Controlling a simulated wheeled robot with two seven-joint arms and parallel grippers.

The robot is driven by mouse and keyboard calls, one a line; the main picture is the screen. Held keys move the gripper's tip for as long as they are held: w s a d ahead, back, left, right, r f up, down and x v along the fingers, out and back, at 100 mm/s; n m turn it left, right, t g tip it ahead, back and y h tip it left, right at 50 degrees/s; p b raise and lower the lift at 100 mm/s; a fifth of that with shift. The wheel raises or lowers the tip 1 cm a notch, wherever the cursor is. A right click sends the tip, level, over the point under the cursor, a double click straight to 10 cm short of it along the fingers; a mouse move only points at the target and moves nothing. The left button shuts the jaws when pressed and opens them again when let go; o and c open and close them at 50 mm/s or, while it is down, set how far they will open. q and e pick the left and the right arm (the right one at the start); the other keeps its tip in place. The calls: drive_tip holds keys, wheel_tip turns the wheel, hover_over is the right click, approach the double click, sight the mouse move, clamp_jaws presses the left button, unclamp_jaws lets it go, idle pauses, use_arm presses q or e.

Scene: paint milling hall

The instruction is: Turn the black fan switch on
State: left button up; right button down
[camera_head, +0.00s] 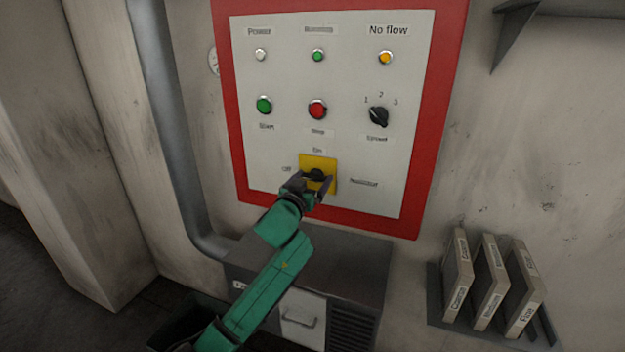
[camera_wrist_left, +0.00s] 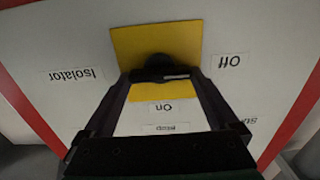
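A black rotary switch (camera_head: 317,174) sits on a yellow plate (camera_head: 331,161) low on the control panel, with "On" above it and "Off" to its left. In the left wrist view, which is upside down, the black switch (camera_wrist_left: 157,61) shows in part, and a white mark on its dark handle lies toward the "Off" label. My left gripper (camera_head: 311,186) is at the switch; in the wrist view its fingers (camera_wrist_left: 160,82) stand apart, one on each side of the handle. I cannot tell whether they touch it. My right gripper is out of view.
The red-bordered panel (camera_head: 412,190) also has a black speed knob (camera_head: 379,117), a green button (camera_head: 264,104), a red button (camera_head: 317,109) and small lamps. A grey cabinet (camera_head: 345,262) stands below. Binders (camera_head: 491,283) stand on a shelf at the right.

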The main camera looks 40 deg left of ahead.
use_arm(q)
drive_tip(key=shift+c, duration=0.4)
drive_tip(key=shift+m, duration=0.3)
drive_tip(key=m+p, duration=0.1)
drive_tip(key=m, duration=0.2)
drive_tip(key=shift+d+m, duration=0.1)
drive_tip(key=shift+m, duration=0.2)
drive_tip(key=m+p, duration=0.1)
drive_tip(key=m, duration=0.3)
drive_tip(key=shift+f+m, duration=0.1)
drive_tip(key=shift+m, duration=0.2)
drive_tip(key=m, duration=0.4)
drive_tip(key=shift+d+f+p, duration=0.1)
drive_tip(key=shift+p, duration=0.3)
drive_tip(key=m, duration=0.5)
drive_tip(key=shift+w+f+p, duration=0.1)
drive_tip(key=shift+f+p, duration=0.05)
drive_tip(key=shift+p, duration=0.15)
drive_tip(key=o, duration=1)
